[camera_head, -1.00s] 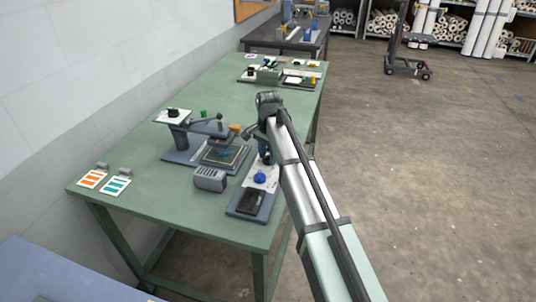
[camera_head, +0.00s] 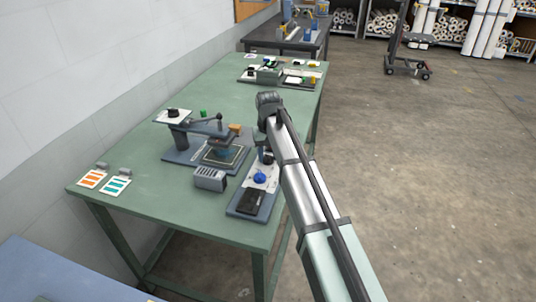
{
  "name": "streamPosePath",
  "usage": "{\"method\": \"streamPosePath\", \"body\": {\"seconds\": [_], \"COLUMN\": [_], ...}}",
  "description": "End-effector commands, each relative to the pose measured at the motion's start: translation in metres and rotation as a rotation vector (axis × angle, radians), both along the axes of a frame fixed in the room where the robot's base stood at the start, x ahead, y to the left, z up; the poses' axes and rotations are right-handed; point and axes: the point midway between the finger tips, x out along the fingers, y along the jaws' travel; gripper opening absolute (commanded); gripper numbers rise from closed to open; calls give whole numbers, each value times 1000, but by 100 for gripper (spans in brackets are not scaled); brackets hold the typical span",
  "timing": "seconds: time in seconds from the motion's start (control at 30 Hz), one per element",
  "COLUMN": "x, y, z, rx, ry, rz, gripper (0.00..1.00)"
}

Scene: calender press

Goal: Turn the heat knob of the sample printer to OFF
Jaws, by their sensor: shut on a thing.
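The sample printer (camera_head: 182,156) stands on the green table, with a flat bed, an upper arm and a lever. A black knob (camera_head: 173,112) sits on a white plate at its back left. A grey-blue panel (camera_head: 241,206) with a white face and a blue knob (camera_head: 260,177) lies to its right. My gripper (camera_head: 265,156) points down at the far end of this panel, beyond the blue knob. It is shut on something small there. My wrist hides most of the fingers and what they hold, so I cannot read any knob marking.
A grey vented box (camera_head: 210,179) stands in front of the printer. Two cards with orange and teal stripes (camera_head: 93,178) lie at the table's left end. More equipment (camera_head: 270,74) stands at the far end.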

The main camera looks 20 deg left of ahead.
Motion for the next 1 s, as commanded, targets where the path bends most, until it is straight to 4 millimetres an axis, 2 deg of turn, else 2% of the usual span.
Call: {"method": "streamPosePath", "body": {"seconds": [0.7, 1.0], "x": [0, 0], "y": [0, 0], "z": [0, 0], "rx": [1, 1], "ry": [-1, -1], "rz": [676, 907], "gripper": [13, 13]}}
